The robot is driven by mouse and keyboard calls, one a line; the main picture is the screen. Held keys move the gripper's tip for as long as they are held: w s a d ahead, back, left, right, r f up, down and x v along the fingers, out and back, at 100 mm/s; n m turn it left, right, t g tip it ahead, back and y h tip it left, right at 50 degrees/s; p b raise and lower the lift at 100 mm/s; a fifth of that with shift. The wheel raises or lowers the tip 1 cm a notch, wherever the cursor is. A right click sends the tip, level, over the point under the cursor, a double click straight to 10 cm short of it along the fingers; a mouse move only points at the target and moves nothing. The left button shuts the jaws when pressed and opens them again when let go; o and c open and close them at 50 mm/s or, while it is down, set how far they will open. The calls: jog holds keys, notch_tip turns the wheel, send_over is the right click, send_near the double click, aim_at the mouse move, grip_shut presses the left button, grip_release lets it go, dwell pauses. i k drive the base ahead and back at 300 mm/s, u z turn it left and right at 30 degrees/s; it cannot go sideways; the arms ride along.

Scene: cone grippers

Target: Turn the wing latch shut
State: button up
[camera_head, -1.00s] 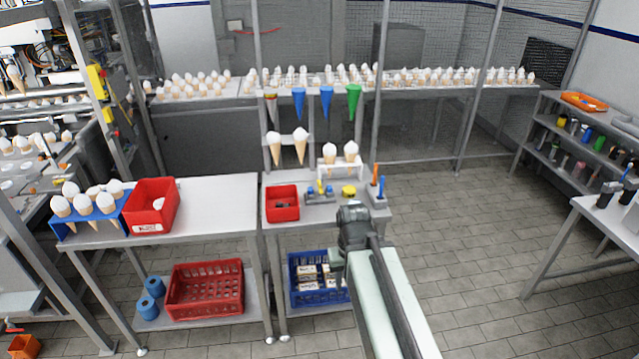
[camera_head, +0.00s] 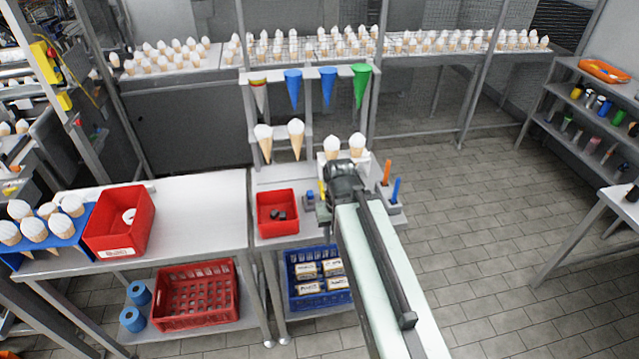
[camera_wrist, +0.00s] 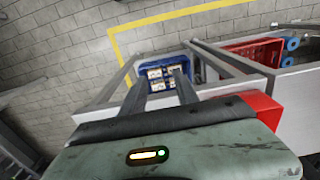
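A small fixture with blue and yellow parts (camera_head: 310,197) sits on the small grey table (camera_head: 268,176), just right of the red tray. It may be the wing latch. My arm hides most of it in the head view, so I cannot tell how its wing is turned. My gripper (camera_wrist: 160,77) shows two dark fingers standing apart in the wrist view, with nothing between them but the background. In the head view my dark wrist is over the right part of the table, and the fingertips are hidden.
A red tray (camera_head: 277,200) with dark pieces stands left of my arm. An orange and a blue upright tool (camera_head: 396,190) stand to the right. Cones on a stand (camera_head: 345,147) are behind. A blue crate (camera_head: 292,287) is on the lower shelf. Open floor lies right.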

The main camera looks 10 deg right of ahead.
aim_at(321, 185)
jog(key=z, duration=0.9)
jog(key=k, duration=1.1)
jog(key=u, duration=1.7)
jog(key=i, duration=1)
jog(key=z, duration=0.05)
